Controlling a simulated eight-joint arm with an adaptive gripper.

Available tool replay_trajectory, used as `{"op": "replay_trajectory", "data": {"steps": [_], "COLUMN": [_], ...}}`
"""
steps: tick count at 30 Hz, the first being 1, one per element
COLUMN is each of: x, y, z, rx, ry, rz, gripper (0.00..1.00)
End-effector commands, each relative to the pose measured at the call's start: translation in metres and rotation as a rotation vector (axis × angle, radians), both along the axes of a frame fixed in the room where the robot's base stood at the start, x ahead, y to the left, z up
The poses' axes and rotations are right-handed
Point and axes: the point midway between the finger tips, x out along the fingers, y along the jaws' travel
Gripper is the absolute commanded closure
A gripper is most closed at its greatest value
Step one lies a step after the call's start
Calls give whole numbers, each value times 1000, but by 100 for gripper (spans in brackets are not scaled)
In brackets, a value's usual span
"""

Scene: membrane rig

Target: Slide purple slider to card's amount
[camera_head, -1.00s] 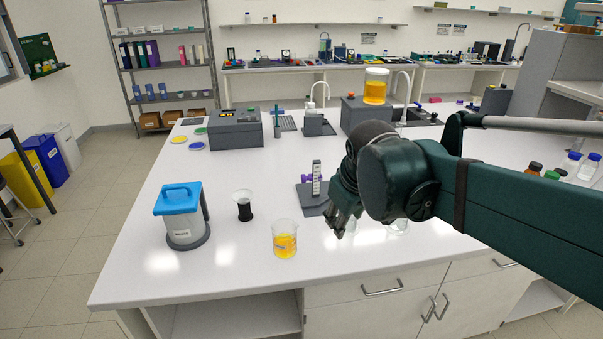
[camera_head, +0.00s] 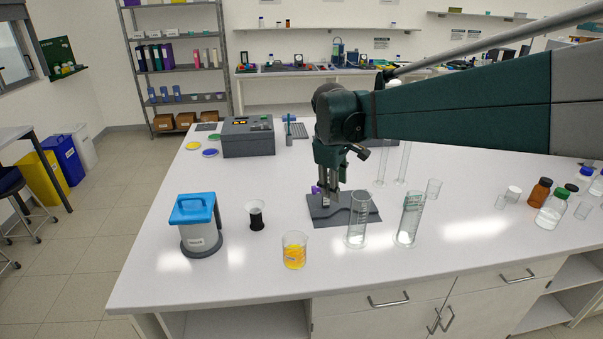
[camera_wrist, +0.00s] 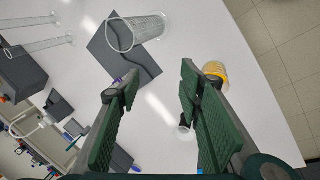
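The purple slider (camera_head: 316,189) shows as a small purple patch just left of my gripper's fingers in the head view. It belongs to a small stand with a dark grey base (camera_head: 360,212) on the white bench. My gripper (camera_head: 328,194) points down at this stand and hides most of its upright scale. In the wrist view my gripper (camera_wrist: 160,76) is open, with nothing between its green fingers. A small purple bit (camera_wrist: 118,82) shows beside the left finger there, partly covered. I cannot tell whether a finger touches the slider. I cannot make out a card with an amount.
Two clear cylinders (camera_head: 357,222) (camera_head: 410,222) stand at the base's front and right. A beaker of yellow liquid (camera_head: 294,252), a small dark-filled cup (camera_head: 256,217) and a blue-lidded container (camera_head: 198,228) stand left. Bottles (camera_head: 540,194) stand far right.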

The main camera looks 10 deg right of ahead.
Motion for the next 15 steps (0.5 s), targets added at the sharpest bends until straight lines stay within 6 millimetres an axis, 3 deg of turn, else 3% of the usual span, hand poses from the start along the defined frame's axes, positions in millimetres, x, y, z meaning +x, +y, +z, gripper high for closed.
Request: {"op": "replay_trajectory", "data": {"steps": [15], "x": [91], "y": [13], "z": [-7], "rx": [-110], "ry": [126], "rz": [191], "gripper": [63]}}
